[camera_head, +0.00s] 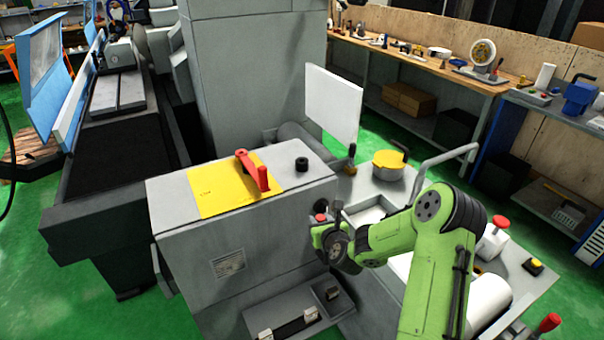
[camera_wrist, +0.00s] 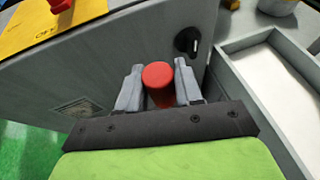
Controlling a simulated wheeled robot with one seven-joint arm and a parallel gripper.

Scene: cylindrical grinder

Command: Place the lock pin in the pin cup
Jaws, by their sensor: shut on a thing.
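My gripper (camera_wrist: 158,90) is shut on the lock pin (camera_wrist: 158,75), whose round red head shows between the two grey fingers in the wrist view. In the head view my gripper (camera_head: 325,217) is in front of the grey cabinet's right end, with the lock pin's red head (camera_head: 320,217) just visible. The pin's lower part is hidden. A small black round piece (camera_head: 301,164) stands on the cabinet top, apart from my gripper and farther back; it may be the pin cup, but I cannot tell for sure.
The grey cabinet (camera_head: 260,235) has a yellow plate (camera_head: 215,196) with a red lever (camera_head: 253,170) on top. A black knob (camera_wrist: 188,40) is on its front face. A cart with a white-lined tray (camera_wrist: 280,95) stands to the right. A white panel (camera_head: 333,105) rises behind.

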